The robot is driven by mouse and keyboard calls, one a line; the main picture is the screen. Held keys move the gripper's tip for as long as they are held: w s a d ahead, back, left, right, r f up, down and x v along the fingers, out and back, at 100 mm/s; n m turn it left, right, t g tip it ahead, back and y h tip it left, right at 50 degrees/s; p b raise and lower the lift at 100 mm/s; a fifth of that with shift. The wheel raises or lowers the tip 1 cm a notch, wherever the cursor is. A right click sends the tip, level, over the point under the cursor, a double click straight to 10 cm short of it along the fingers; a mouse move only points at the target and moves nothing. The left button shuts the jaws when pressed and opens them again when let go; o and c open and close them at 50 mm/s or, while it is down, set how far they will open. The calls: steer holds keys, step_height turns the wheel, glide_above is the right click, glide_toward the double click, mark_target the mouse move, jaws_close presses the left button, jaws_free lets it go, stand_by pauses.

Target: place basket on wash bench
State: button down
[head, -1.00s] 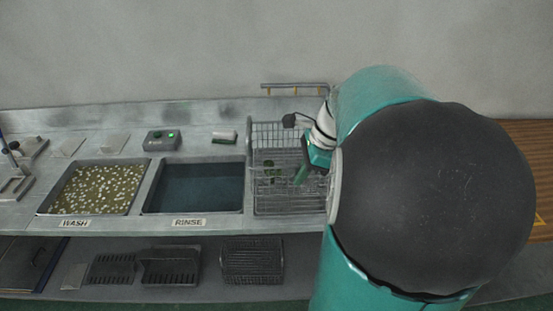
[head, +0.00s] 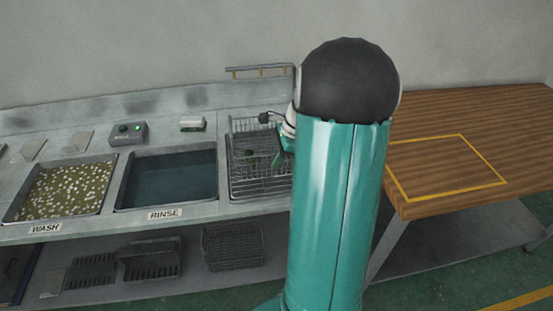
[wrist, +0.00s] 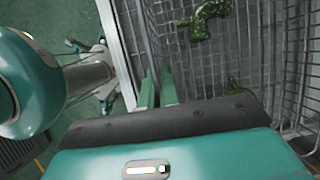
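The wire basket (head: 243,137) sits on the wash bench (head: 85,139), to the right of the rinse basin. Green pieces lie inside it; one shows clearly in the wrist view (wrist: 205,18). My gripper (head: 277,158) is at the basket's right side, partly hidden by my arm. In the wrist view, the two green fingers of my gripper (wrist: 157,88) are close together on either side of the basket's wire wall (wrist: 150,30). They look closed on it. The basket's underside and its contact with the bench are hidden.
The wash basin (head: 62,189) with pale floating bits and the dark rinse basin (head: 168,178) lie to the left. A control box (head: 127,133) stands behind. Racks (head: 150,259) are on the lower shelf. A wooden table (head: 440,165) with an empty yellow outline is on the right.

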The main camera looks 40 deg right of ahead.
steer(key=shift+f, duration=0.15)
steer(key=c, duration=1.6)
jaws_free()
steer(key=shift+c, duration=0.2)
steer(key=v, duration=1.2)
steer(key=shift+r, duration=0.25)
steer(key=a+r+n+h, duration=0.1)
steer(key=a+r+n, duration=0.2)
steer(key=a+n, duration=0.5)
steer(key=a+r+n+h, duration=0.2)
steer(key=a+r+n, duration=0.15)
steer(key=a, duration=0.95)
steer(key=s+a+f+n+t, duration=0.1)
steer(key=s+a+n+t, duration=0.2)
steer(key=s+a+n, duration=0.6)
steer(key=a+n, duration=0.3)
steer(key=n, duration=0.1)
steer(key=shift+a+f+h, duration=0.35)
steer(key=shift+f+h, duration=0.05)
